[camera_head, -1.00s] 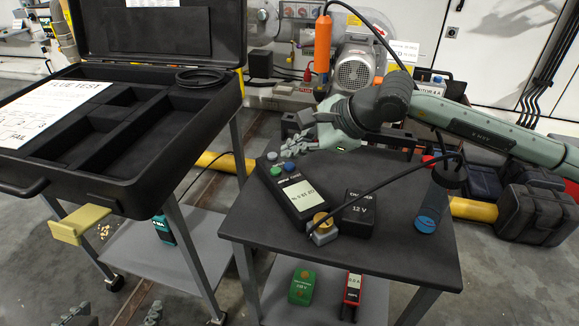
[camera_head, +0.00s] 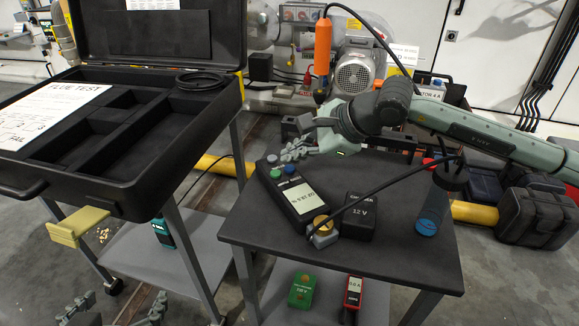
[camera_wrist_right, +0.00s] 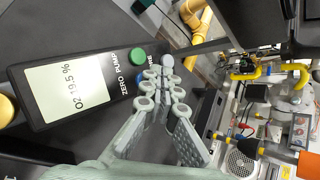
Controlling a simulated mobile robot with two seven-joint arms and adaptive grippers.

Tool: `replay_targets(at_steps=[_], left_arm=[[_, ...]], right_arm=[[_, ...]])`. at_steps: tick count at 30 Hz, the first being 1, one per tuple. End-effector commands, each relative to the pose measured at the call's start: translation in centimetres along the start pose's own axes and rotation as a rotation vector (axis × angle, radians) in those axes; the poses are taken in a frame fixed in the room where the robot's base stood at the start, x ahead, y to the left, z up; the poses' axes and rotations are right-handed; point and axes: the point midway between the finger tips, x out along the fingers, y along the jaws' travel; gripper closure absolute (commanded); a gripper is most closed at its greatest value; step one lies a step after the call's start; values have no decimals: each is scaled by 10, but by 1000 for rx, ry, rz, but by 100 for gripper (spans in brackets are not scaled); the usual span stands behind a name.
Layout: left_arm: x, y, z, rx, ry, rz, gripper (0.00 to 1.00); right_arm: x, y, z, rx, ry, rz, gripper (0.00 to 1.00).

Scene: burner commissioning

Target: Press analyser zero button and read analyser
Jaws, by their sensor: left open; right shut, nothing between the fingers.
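The black analyser (camera_head: 300,196) lies on the dark table top (camera_head: 400,255), its lit display reading about "O2 19.5 %" in the right wrist view (camera_wrist_right: 68,92). At its far end are a green button (camera_wrist_right: 137,57), a blue button (camera_wrist_right: 139,77) and a grey button (camera_wrist_right: 167,62). The word ZERO is printed by the blue one, PUMP by the green one. My right gripper (camera_head: 286,155) is shut and empty, its tips at the blue button and partly hiding it; contact cannot be told. My left gripper (camera_head: 115,310) is open and empty at the bottom left edge.
A black 12 V box (camera_head: 358,215) and a brass-topped fitting (camera_head: 321,224) with a black cable stand by the analyser. A blue cylinder (camera_head: 430,215) stands at right. An open black case (camera_head: 120,185) is on the left cart. Green (camera_head: 302,290) and red (camera_head: 352,293) meters lie below.

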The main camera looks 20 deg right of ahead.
Motion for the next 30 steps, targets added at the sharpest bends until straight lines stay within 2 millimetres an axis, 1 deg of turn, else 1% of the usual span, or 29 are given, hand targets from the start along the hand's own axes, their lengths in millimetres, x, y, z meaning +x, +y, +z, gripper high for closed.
replay_targets(at_steps=[22, 30], left_arm=[[0, -1, 0, 1, 2, -3, 7], [6, 0, 10, 1, 1, -2, 7]], right_arm=[[0, 0, 0, 0, 0, 0, 100], [6, 4, -4, 0, -1, 0, 100]])
